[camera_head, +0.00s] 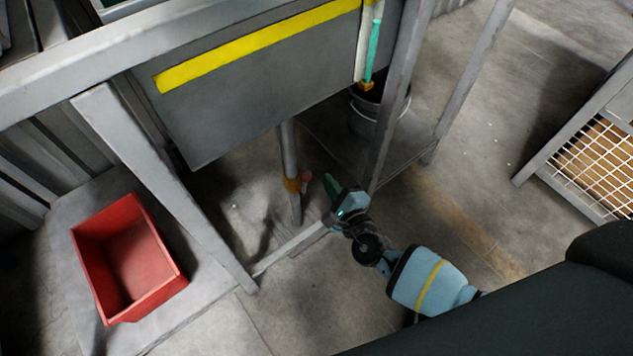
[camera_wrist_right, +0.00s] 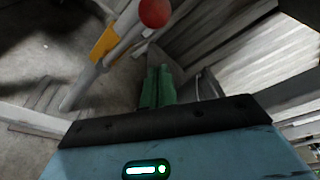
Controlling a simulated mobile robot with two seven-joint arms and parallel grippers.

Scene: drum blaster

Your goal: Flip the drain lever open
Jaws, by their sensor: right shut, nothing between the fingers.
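The drain pipe (camera_head: 289,160) hangs down under the grey cabinet in the head view, with an orange-yellow valve part (camera_head: 292,185) near its lower end. A small red lever end (camera_head: 306,176) sits just right of it. In the right wrist view the red round end (camera_wrist_right: 154,12) shows at the top, and the yellow part (camera_wrist_right: 104,44) is left of it. My right gripper (camera_head: 332,184) is a little right of the red end and apart from it. Its green fingers (camera_wrist_right: 157,87) are shut with nothing between them. My left gripper is not in view.
A red bin (camera_head: 128,262) stands on the floor at the left. A metal bucket (camera_head: 365,112) stands behind the frame leg (camera_head: 393,95). A slanted leg (camera_head: 165,185) and a low floor bar (camera_head: 290,247) border the space around the pipe. A wire-mesh rack (camera_head: 592,170) is at the right.

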